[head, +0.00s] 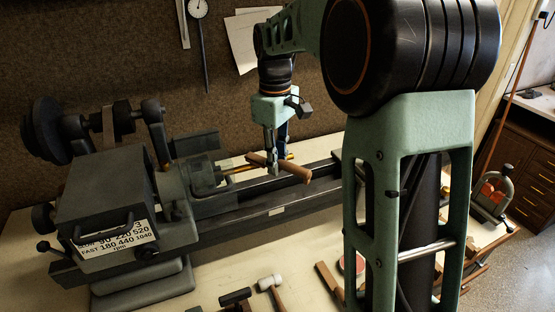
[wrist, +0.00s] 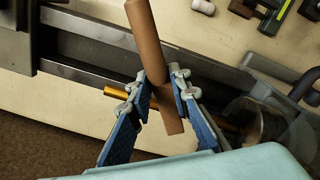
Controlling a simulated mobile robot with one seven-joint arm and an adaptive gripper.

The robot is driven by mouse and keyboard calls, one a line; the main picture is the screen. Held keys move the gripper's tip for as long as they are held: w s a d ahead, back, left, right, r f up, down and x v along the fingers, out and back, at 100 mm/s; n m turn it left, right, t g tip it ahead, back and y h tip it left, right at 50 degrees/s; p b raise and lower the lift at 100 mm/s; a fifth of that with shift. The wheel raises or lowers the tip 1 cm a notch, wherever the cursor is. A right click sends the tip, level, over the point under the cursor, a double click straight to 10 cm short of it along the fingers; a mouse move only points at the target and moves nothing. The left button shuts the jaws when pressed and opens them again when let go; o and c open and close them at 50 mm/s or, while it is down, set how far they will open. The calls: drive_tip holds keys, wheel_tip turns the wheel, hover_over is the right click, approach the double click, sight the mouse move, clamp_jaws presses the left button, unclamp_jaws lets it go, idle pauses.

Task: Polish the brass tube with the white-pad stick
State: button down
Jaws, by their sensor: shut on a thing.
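My gripper (head: 277,168) is shut on a brown wooden stick (head: 292,172) above the lathe bed. In the wrist view my gripper (wrist: 168,82) grips the stick (wrist: 143,30) between its blue-padded fingers, and the stick sticks out on both sides. No white pad shows on it; the side facing away is hidden. The brass tube (head: 240,169) reaches out horizontally from the lathe's chuck. In the wrist view the tube (wrist: 119,92) passes behind the fingers and stick, crossing the stick at an angle. I cannot tell whether stick and tube touch.
The grey lathe (head: 105,195) fills the left and middle of the bench. On the near bench lie a white-headed mallet (head: 270,283), a dark-headed hammer (head: 235,297) and a wooden piece (head: 328,282). A small vise (head: 491,195) stands at the right.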

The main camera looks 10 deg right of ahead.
drive_tip(key=shift+d, duration=0.15)
drive_tip(key=shift+p, duration=0.3)
idle(0.4)
drive_tip(key=shift+s+r, duration=0.2)
drive_tip(key=shift+s, duration=0.05)
drive_tip(key=s+r, duration=0.2)
drive_tip(key=s, duration=0.1)
drive_tip(key=shift+s+d+r+p, duration=0.2)
drive_tip(key=shift+r+p, duration=0.15)
idle(0.6)
